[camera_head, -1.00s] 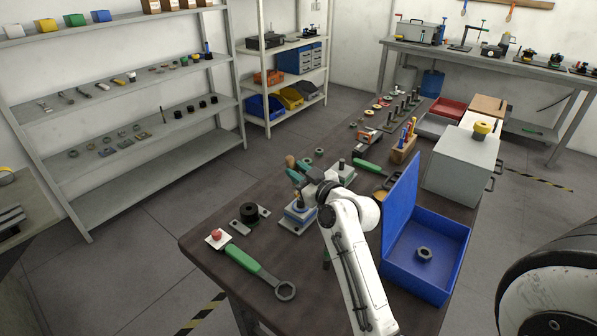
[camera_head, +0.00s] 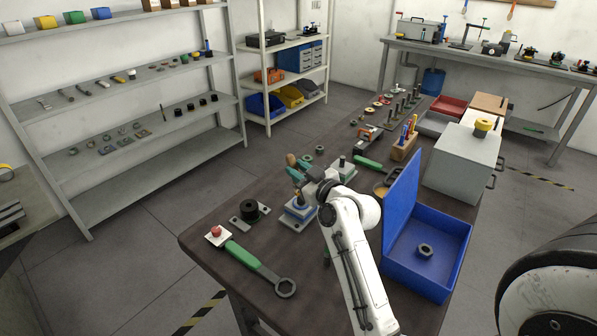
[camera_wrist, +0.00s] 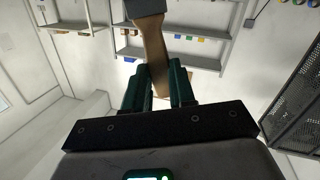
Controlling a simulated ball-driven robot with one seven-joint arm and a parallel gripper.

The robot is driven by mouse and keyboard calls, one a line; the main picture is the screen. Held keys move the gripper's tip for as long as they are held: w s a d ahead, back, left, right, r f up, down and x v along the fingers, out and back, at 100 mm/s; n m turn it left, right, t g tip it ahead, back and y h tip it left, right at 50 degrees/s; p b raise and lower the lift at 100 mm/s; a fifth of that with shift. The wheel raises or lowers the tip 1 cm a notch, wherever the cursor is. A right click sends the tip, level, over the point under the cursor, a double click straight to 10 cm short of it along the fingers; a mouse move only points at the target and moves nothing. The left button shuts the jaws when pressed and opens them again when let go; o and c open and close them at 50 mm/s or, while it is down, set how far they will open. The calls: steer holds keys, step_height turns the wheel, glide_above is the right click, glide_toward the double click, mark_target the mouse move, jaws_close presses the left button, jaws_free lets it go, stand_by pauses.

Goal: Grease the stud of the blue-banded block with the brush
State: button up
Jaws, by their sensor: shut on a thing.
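My gripper (camera_head: 297,171) is shut on the brush, above the bench. In the wrist view, the brush's wooden handle (camera_wrist: 155,57) passes between the green fingers (camera_wrist: 159,88), with a grey part (camera_wrist: 145,8) cut off at the top edge. In the head view, a brown end of the brush (camera_head: 291,159) shows beside the fingers. The blue-banded block (camera_head: 296,214) sits on a grey plate on the bench, just below my gripper. My wrist covers part of the block. I cannot make out its stud or whether the brush touches it.
A black round part on a plate (camera_head: 249,212) stands left of the block. A grey block with a dark stud (camera_head: 342,170) stands behind it. A green-handled wrench (camera_head: 262,269) lies in front. An open blue box (camera_head: 438,275) holding a nut is at the right.

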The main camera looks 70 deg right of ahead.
steer(key=shift+f+b, duration=0.45)
steer(key=shift+b, duration=0.1)
stand_by(1.9)
steer(key=shift+a, duration=0.3)
steer(key=shift+s+d+b, duration=0.15)
steer(key=shift+d+b, duration=0.25)
steer(key=shift+d, duration=0.15)
stand_by(0.4)
step_height(320, 180, up, 6)
steer(key=p, duration=0.4)
steer(key=shift+r, duration=0.1)
stand_by(0.7)
